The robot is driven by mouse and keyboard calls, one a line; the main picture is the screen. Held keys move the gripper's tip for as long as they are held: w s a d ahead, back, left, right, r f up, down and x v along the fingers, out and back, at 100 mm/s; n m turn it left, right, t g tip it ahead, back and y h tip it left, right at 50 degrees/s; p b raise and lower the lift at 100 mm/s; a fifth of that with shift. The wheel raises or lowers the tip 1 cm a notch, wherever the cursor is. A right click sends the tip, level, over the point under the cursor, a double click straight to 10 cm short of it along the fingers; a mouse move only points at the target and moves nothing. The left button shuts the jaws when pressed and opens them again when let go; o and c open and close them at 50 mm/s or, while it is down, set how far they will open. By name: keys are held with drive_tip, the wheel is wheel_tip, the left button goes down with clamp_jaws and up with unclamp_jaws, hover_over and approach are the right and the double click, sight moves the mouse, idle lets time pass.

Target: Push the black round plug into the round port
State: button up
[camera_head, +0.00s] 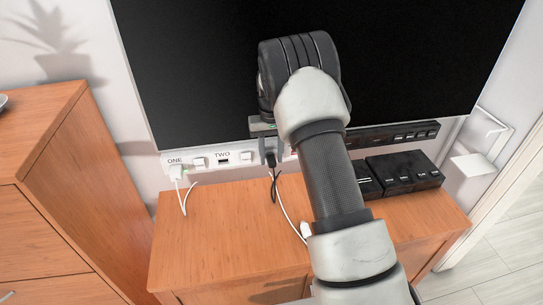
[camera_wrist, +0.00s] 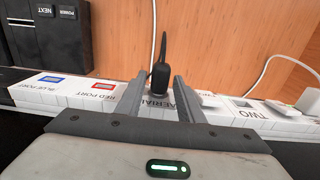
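The black round plug (camera_wrist: 161,76) stands at the white port strip (camera_wrist: 75,98) by the label AERIAL, its black cable rising away from it in the wrist view. The round port is hidden behind the plug and fingers, so I cannot tell how far in the plug sits. My gripper (camera_wrist: 161,80) has its two grey fingers on either side of the plug, with narrow gaps showing on both sides. In the head view, my arm covers most of the gripper; the strip (camera_head: 210,160) runs under the screen.
Black boxes (camera_head: 405,172) sit on the wooden cabinet (camera_head: 220,240). A white plug (camera_head: 306,230) on a white cable lies on the cabinet. Another white plug (camera_head: 177,171) is at ONE. A blue port (camera_wrist: 50,79) and red port (camera_wrist: 105,86) show.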

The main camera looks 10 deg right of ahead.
drive_tip(key=shift+o, duration=0.6)
wheel_tip(320, 180, up, 17)
drive_tip(key=shift+r+p, duration=0.2)
drive_tip(key=shift+p, duration=0.15)
